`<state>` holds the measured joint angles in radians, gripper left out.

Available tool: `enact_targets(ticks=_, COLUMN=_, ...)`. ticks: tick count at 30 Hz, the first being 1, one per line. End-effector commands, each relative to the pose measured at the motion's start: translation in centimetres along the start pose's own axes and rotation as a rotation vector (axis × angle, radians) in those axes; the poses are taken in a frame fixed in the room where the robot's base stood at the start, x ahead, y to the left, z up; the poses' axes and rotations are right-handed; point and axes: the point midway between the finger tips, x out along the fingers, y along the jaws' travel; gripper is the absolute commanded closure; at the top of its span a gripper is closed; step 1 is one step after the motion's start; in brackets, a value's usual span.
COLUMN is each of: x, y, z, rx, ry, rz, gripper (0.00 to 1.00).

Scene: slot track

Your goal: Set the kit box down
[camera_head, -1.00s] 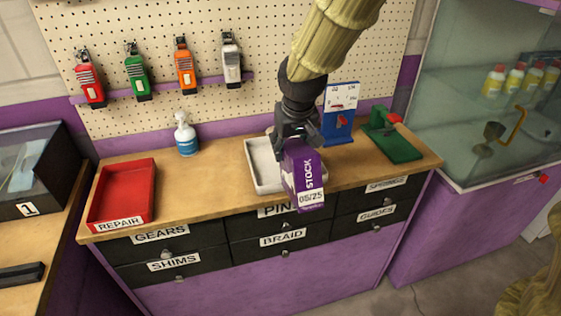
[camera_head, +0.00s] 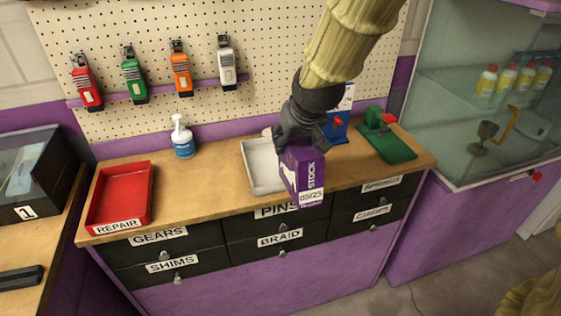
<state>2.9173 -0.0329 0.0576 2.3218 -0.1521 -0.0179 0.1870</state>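The kit box (camera_head: 302,172) is purple with a white "STOCK" label and a date strip on its front. My gripper (camera_head: 300,140) is over its top and appears shut on it; the fingertips are partly hidden by the box and the hand. The box is at the front edge of the wooden counter, above the "PINS" drawer. I cannot tell whether its base touches the counter. A white tray (camera_head: 256,174) lies just left of and behind the box, which hides the tray's right part.
A red "REPAIR" tray (camera_head: 121,193) and a spray bottle (camera_head: 182,138) stand on the left of the counter (camera_head: 205,185). A blue stand (camera_head: 336,130) and a green tool (camera_head: 387,147) stand on the right. Bare counter lies between the red and white trays.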

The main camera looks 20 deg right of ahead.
Motion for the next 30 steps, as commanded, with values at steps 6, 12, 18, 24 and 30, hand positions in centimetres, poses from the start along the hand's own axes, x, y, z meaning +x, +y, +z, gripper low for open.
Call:
enact_targets(ticks=6, x=1.4, y=0.9, z=-2.0, rx=0.001, ry=0.007, rz=0.002, gripper=1.00)
enact_targets(ticks=12, x=3.5, y=2.0, z=-4.8, rx=0.002, ry=0.007, rz=0.001, gripper=1.00)
enact_targets(ticks=18, x=5.8, y=3.2, z=-7.6, rx=0.002, ry=0.008, rz=0.001, gripper=1.00)
enact_targets(ticks=24, x=7.9, y=4.4, z=-10.3, rx=0.001, ry=0.007, rz=0.001, gripper=1.00)
enact_targets(ticks=30, x=9.2, y=5.0, z=-11.8, rx=0.001, ry=0.007, rz=0.001, gripper=1.00)
